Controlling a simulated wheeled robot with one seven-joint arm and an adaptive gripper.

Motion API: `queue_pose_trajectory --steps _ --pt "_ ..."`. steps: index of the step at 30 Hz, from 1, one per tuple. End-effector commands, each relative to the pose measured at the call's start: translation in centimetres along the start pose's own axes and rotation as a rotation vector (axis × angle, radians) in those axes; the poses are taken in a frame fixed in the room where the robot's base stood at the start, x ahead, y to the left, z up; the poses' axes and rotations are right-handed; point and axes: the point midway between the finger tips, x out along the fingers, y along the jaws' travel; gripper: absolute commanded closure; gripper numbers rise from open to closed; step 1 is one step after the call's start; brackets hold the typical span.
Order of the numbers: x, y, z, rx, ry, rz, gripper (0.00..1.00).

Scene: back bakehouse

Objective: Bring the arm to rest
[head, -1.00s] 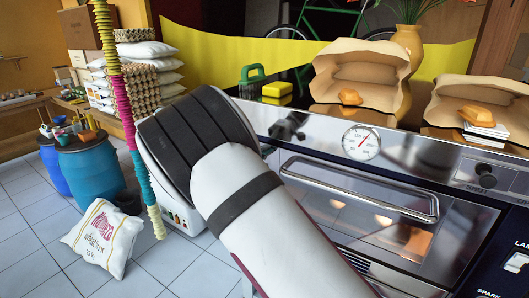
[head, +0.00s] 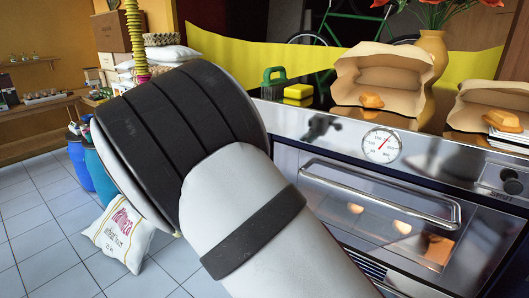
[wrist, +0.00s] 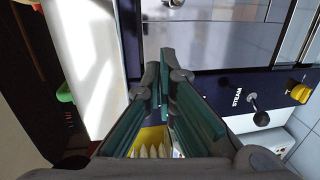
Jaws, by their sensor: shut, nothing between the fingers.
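My arm (head: 265,215) fills the middle of the head view, a white link with a wide dark-banded joint at its upper end. It stands in front of the oven and hides part of it. My gripper is not visible in the head view. In the wrist view my gripper (wrist: 160,76) shows its two dark fingers with teal pads, shut with nothing between them. Beyond the fingers are a dark blue panel marked STEAM (wrist: 218,91) and a pale surface (wrist: 88,60). I cannot tell the exact distance to them.
A steel oven (head: 390,200) stands at the right. On its top are two open paper bags with bread (head: 372,101), a yellow sponge (head: 298,91) and a green-handled brush (head: 273,78). A flour sack (head: 118,235) and blue barrels (head: 98,172) stand at the left. Tiled floor (head: 40,240) shows there.

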Motion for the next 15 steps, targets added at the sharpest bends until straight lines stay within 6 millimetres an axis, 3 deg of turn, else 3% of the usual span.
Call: queue_pose_trajectory --steps 8,15 --pt "3.0 4.0 12.1 0.143 -0.252 -0.263 1.00" --pt "1.4 5.9 22.7 0.305 -0.411 -0.538 1.00"
